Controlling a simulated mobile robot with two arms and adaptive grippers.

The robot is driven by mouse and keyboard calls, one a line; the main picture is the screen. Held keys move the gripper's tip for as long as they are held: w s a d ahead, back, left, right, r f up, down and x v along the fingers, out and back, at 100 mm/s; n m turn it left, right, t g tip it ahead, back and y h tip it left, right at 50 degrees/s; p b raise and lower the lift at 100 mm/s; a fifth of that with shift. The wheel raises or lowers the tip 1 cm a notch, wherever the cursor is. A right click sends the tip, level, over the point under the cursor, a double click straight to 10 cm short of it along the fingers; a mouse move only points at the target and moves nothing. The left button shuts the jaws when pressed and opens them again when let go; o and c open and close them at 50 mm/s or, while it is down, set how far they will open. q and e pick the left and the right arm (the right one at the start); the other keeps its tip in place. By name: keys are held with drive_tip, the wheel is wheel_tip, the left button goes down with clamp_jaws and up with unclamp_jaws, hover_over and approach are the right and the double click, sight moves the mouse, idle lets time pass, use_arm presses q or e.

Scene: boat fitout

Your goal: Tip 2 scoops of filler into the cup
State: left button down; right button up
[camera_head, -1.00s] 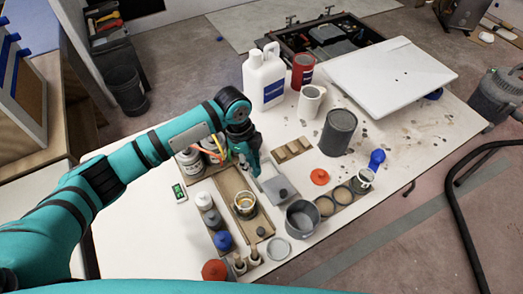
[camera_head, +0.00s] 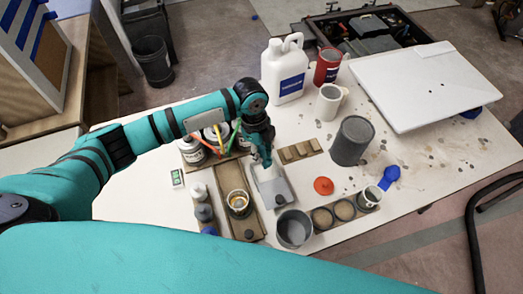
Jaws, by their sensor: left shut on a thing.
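A small cup with a yellowish rim (camera_head: 239,204) stands on a brown board left of the tray. A grey pot (camera_head: 294,229) stands in front of the tray. A large dark grey can (camera_head: 352,141) stands to the right. A blue scoop-like thing (camera_head: 389,178) lies further right. I cannot tell which vessel holds filler. My right gripper is not in view.
A white jug (camera_head: 284,74), a red can (camera_head: 328,66) and a white mug (camera_head: 330,102) stand at the back. A white panel (camera_head: 415,84) covers the back right. Several small bottles line the left. Bare table lies around the orange lid (camera_head: 323,186).

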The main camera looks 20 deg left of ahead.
use_arm(q)
drive_tip(key=shift+f+b, duration=0.65)
drive_tip(key=shift+f, duration=0.25)
drive_tip(key=shift+f+b, duration=0.3)
drive_tip(key=shift+b, duration=0.05)
drive_tip(key=shift+f+b, duration=1.35)
drive_tip(key=shift+f, duration=1.3)
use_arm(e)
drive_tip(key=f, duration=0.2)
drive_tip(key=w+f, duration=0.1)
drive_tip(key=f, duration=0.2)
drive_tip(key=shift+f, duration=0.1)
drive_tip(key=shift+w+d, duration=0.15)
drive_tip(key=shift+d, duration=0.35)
use_arm(q)
drive_tip(key=shift+r, duration=0.15)
